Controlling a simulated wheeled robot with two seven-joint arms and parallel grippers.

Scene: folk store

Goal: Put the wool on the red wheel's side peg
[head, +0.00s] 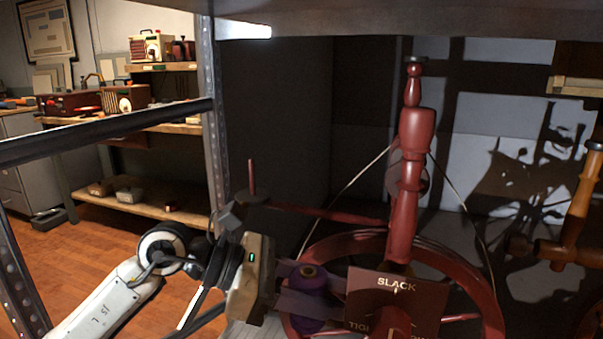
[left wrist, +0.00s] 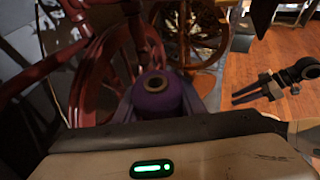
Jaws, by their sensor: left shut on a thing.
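The wool is a purple spool (head: 309,282) with a tan core, held upright in my left gripper (head: 312,290). My left gripper is shut around it, and the spool also shows in the left wrist view (left wrist: 157,98). The red spinning wheel (head: 462,262) stands behind and to the right of the spool, with a turned red post (head: 408,185).
A dark red board marked SLACK (head: 375,283) is just right of the spool. A metal shelf upright (head: 215,130) and a crossbar (head: 100,130) are at the left. A brown wooden wheel part (head: 575,215) is at the right. A shelf overhangs the top.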

